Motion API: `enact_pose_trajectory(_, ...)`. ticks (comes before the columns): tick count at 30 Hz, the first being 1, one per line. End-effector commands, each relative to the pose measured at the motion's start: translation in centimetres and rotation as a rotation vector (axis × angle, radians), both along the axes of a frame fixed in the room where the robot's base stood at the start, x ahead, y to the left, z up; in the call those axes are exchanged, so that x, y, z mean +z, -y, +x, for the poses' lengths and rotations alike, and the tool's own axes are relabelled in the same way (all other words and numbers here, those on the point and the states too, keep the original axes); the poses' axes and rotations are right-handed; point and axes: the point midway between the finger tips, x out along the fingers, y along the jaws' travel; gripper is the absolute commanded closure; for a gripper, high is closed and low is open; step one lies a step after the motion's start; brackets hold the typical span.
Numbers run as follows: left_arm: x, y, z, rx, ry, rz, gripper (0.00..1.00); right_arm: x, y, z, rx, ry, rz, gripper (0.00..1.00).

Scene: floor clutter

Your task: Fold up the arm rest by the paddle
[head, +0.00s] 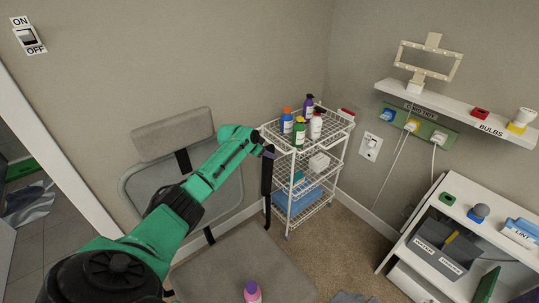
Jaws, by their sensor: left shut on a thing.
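A grey padded chair shows left of centre, with a headrest (172,135), a backrest (226,190) partly behind my arm, and a wide seat (235,263). A slim dark bar (267,188) stands nearly upright beside the chair's right side and looks like the arm rest. My left gripper (266,152) is at the bar's upper end, shut on what looks like its paddle. The fingers and the paddle are small and dark, so the exact contact is hard to see. My right gripper is out of view.
A white wire cart (306,178) with several bottles stands close behind the bar. A purple-capped bottle (252,292) shows at the seat's front. A white shelf unit (415,232) stands at right. Carpet (345,240) between is mostly clear.

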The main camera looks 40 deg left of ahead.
Motion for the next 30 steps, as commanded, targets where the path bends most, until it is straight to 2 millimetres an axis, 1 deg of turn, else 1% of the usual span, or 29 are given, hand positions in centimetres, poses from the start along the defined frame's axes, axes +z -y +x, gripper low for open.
enact_pose_trajectory(2, 0.1, -0.3, 0.0, 0.006, 0.000, 0.000, 1.00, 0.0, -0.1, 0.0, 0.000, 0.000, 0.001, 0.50)
enact_pose_trajectory(3, 0.2, -0.3, 0.0, 0.007, 0.001, 0.000, 0.50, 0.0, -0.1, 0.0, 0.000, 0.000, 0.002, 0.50)
enact_pose_trajectory(4, 0.2, -0.3, 0.0, 0.006, 0.001, 0.001, 0.39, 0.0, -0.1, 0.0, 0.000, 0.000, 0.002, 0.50)
enact_pose_trajectory(5, 0.2, -0.3, 0.0, 0.006, 0.002, 0.000, 0.36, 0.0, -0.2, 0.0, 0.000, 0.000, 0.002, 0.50)
enact_pose_trajectory(14, 0.2, -0.1, 0.0, 0.003, 0.001, 0.000, 0.36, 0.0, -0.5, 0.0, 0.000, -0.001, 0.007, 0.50)
enact_pose_trajectory(17, 0.5, -0.3, -0.4, 0.003, 0.001, 0.000, 0.36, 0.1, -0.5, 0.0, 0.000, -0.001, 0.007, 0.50)
enact_pose_trajectory(23, 2.3, -0.7, -2.2, 0.001, 0.001, 0.004, 0.36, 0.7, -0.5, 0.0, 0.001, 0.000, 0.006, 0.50)
enact_pose_trajectory(30, 5.3, -1.5, -5.4, 0.004, 0.001, 0.003, 0.36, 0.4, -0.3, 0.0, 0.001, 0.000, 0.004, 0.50)
